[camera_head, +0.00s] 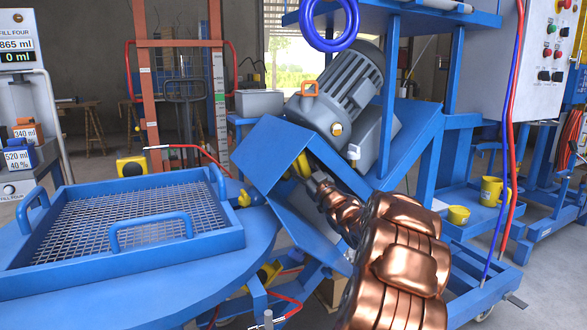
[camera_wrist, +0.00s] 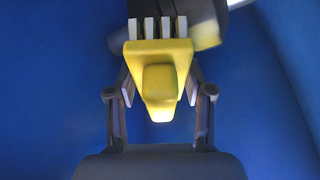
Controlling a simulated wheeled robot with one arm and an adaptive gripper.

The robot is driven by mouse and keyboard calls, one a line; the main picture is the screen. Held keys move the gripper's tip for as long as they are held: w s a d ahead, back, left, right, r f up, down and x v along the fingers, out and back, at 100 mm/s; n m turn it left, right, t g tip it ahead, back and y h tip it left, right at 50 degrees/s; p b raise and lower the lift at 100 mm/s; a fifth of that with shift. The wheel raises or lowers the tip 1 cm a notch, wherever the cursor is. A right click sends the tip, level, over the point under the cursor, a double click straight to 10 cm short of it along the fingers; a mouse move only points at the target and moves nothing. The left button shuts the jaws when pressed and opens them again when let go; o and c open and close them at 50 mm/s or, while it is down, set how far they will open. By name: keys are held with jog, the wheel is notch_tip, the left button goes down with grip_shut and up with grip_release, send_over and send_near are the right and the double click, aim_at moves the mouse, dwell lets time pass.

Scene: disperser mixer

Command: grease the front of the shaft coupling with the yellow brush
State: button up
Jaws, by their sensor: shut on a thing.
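The yellow brush (camera_wrist: 158,82) sits between the two fingers of my gripper (camera_wrist: 160,98) in the wrist view. The gripper is shut on it. Its pale bristles point up in the picture, at a dark grey rounded part (camera_wrist: 208,28), which looks like the shaft coupling. The bristles overlap this part in the picture; I cannot tell whether they touch it. In the head view, a bit of yellow (camera_head: 302,166) shows at the end of my arm, inside the tilted blue housing below the motor. The coupling is hidden there.
The blue housing (camera_head: 262,150) closes in around my gripper, with blue walls on both sides in the wrist view. A grey motor (camera_head: 352,85) sits above it. A mesh-topped tray (camera_head: 120,262) is at left. A yellow mug (camera_head: 492,190) stands on a blue shelf at right.

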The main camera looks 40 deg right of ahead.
jog(key=shift+w+a+f+b, duration=0.2)
jog(key=shift+a+f+b, duration=0.3)
jog(key=shift+b, duration=0.05)
jog(key=shift+w+a+f+b, duration=0.2)
jog(key=shift+a+f+b, duration=0.25)
jog(key=shift+f+b, duration=0.1)
